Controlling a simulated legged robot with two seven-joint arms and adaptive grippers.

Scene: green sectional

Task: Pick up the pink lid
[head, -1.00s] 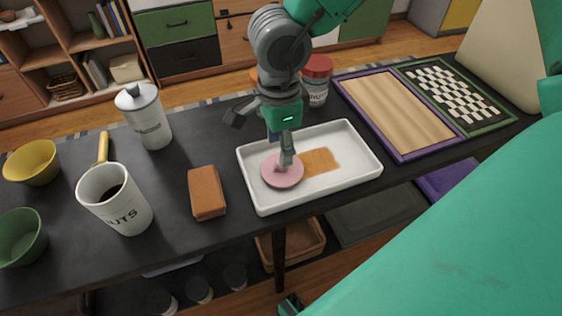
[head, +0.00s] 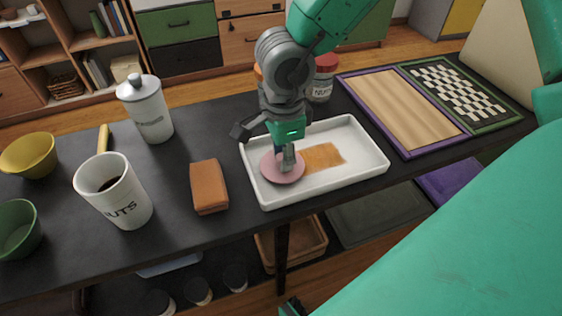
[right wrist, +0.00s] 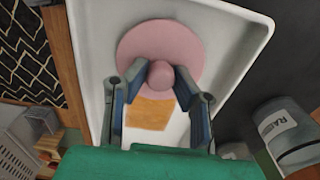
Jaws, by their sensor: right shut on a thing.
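The pink lid (head: 270,170) is a round disc with a knob. It is at the left end of the white tray (head: 370,172), over the tray floor; I cannot tell whether it touches it. My right gripper (head: 288,160) points down from above and is shut on the lid's knob. In the right wrist view, the lid (right wrist: 150,40) lies beyond the fingertips (right wrist: 160,80), with its round knob between them. The tray rim (right wrist: 90,90) surrounds it there. My left gripper is not seen.
A brown block (head: 209,187) lies left of the tray. A nuts mug (head: 117,195), a white canister (head: 148,112) and bowls (head: 28,158) stand further left. A red-lidded jar (head: 322,80) stands behind the tray. Purple-framed (head: 395,105) and checkered (head: 460,95) boards lie right.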

